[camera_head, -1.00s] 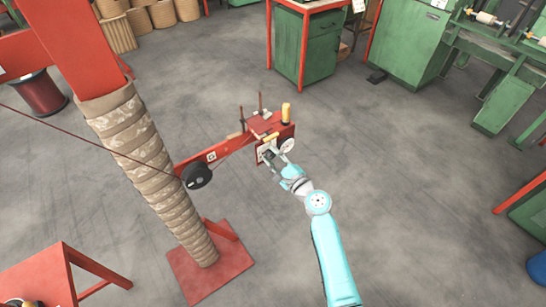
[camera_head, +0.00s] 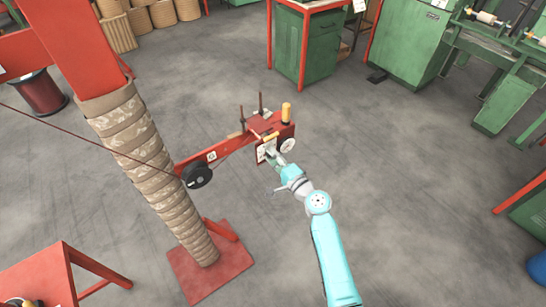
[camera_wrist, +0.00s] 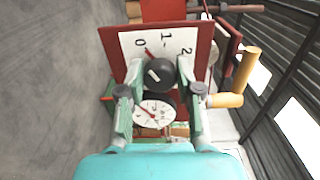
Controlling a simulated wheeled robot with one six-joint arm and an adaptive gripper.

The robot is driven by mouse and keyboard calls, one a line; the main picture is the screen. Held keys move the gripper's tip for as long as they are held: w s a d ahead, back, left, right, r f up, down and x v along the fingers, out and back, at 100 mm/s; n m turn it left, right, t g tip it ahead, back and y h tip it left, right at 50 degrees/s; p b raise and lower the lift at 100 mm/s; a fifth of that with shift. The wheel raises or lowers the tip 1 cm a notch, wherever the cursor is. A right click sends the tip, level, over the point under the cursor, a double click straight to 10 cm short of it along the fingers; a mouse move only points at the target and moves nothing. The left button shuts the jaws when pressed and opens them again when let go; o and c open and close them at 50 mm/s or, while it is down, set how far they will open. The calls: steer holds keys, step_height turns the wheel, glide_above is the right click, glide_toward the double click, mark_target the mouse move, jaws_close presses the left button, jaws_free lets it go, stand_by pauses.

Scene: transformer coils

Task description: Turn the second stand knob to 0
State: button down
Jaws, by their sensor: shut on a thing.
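The stand knob (camera_wrist: 160,74) is black and round with a white mark. My gripper (camera_wrist: 160,80) is shut on the knob, one finger on each side. In the head view my gripper (camera_head: 275,157) is at the red stand head (camera_head: 285,132) and hides the knob there.
A round white gauge (camera_wrist: 154,114) with a red needle lies between my fingers, below the knob in the wrist view. A yellow handle (camera_wrist: 228,97) stands close to the right finger. A red arm (camera_head: 225,148) with a black disc (camera_head: 197,175) extends left. Open floor lies right.

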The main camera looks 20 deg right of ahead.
steer(key=shift+n, duration=0.3)
steer(key=c, duration=0.8)
jaws_free()
steer(key=v, duration=1.2)
steer(key=shift+s, duration=0.1)
